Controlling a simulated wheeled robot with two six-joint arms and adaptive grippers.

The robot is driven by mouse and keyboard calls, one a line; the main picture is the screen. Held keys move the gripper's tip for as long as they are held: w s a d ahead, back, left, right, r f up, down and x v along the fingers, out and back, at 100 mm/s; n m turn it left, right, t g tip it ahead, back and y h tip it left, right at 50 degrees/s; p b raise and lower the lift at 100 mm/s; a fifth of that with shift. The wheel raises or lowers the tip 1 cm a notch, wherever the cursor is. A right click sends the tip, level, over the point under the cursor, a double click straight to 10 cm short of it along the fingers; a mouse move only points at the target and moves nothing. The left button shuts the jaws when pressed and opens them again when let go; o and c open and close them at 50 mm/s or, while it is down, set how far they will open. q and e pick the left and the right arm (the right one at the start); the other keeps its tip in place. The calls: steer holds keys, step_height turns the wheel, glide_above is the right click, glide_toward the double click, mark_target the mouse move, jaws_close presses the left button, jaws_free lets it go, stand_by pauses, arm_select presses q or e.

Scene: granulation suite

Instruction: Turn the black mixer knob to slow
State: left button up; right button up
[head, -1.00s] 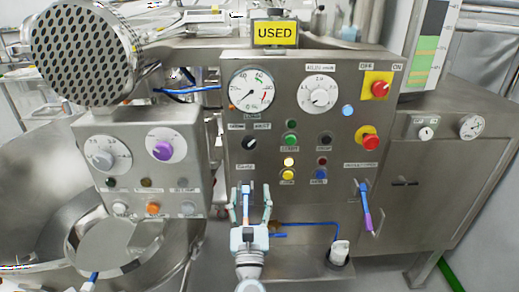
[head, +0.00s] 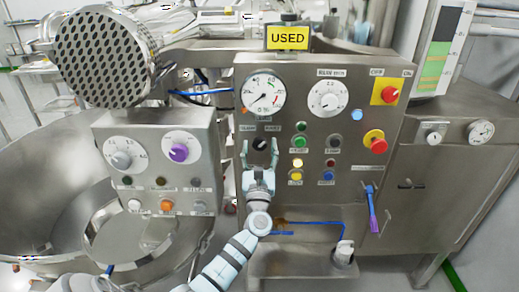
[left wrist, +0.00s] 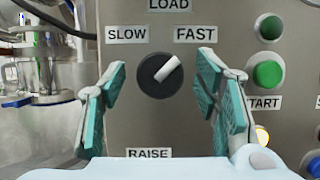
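The black mixer knob (head: 262,144) sits on the steel panel below the round gauge. In the left wrist view the knob (left wrist: 153,80) has a white pointer tilted to the upper right, towards the FAST label (left wrist: 195,34). The SLOW label (left wrist: 127,34) is at its upper left. My left gripper (head: 260,150) is open, with one finger on each side of the knob. In the left wrist view both fingers show gaps to the knob. My right gripper is not in view.
A green START button (left wrist: 268,74) is close right of the knob. Yellow (head: 297,163), blue and red buttons, and a red emergency button (head: 375,142) lie further right. A blue-purple lever (head: 371,208) hangs at the lower right. A box with a purple knob (head: 180,152) stands out on the left.

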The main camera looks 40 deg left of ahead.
arm_select(q)
steer(key=c, duration=1.1)
steer(key=shift+f, duration=0.1)
steer(key=n+g+y+b, duration=0.1)
steer(key=n, duration=0.2)
steer(key=n+g+y+b, duration=0.1)
steer(key=n+b, duration=0.1)
steer(key=n, duration=0.1)
steer(key=shift+w+d, duration=0.1)
steer(key=n+g+y+b, duration=0.1)
steer(key=n+g+b, duration=0.1)
steer(key=n, duration=0.4)
steer(key=shift+g, duration=0.6)
steer(key=shift+d+n+g+b, duration=0.1)
steer(key=shift+n+g+b, duration=0.3)
steer(key=shift+n, duration=0.8)
steer(key=n, duration=0.1)
steer(key=n+g, duration=0.1)
steer(key=n, duration=0.1)
steer(key=shift+w+r+g, duration=0.1)
steer(key=shift+r+g, duration=0.1)
steer(key=shift+g, duration=0.1)
steer(key=n+g+h+p, duration=0.1)
steer(key=n, duration=0.4)
steer(key=shift+r, duration=0.1)
